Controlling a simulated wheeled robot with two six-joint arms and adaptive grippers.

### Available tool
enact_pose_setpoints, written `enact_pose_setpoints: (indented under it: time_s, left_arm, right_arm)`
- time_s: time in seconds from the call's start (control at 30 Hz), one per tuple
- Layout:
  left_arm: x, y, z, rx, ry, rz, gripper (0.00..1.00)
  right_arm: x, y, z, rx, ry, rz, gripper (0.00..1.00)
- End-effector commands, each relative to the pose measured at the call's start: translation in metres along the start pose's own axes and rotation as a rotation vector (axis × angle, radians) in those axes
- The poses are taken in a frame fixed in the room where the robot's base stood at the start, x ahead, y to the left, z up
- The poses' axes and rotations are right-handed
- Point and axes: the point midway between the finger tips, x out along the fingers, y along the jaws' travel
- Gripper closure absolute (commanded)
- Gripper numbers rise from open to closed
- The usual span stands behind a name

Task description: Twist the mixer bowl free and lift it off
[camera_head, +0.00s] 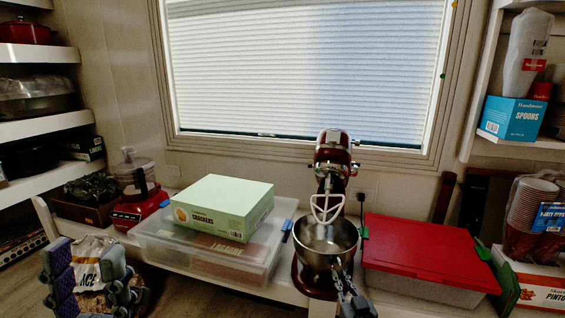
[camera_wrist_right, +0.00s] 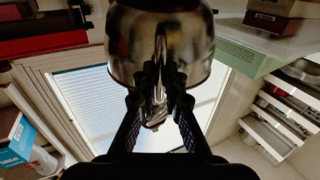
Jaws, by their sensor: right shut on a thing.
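The dark red stand mixer (camera_head: 333,150) stands on the counter with its head tilted up and the pale beater (camera_head: 327,208) hanging above the bowl. The shiny steel mixer bowl (camera_head: 322,243) sits upright on the mixer's base (camera_head: 311,283). My right gripper (camera_head: 343,275) is at the bowl's front right side. In the wrist view my right gripper (camera_wrist_right: 161,88) is shut on the bowl's handle, with the bowl (camera_wrist_right: 140,45) close above the fingers. My left gripper (camera_head: 92,277) is low at the left, fingers apart, in front of a rice bag (camera_head: 92,262).
A clear bin (camera_head: 160,243) with a green crackers box (camera_head: 222,204) stands left of the mixer. A red-lidded bin (camera_head: 428,250) stands close on its right. A red food processor (camera_head: 138,190) is further left. A window (camera_head: 310,75) is behind. Space above the bowl holds the beater.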

Motion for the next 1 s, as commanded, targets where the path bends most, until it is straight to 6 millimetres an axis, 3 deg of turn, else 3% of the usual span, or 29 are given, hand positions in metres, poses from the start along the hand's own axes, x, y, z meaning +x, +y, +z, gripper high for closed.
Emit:
enact_pose_setpoints:
  time_s: [1.0]
  left_arm:
    - [0.024,-0.004,-0.002,0.0,0.001,0.0,0.6]
  right_arm:
    - [0.001,0.001,-0.03,0.001,0.008,0.002,1.0]
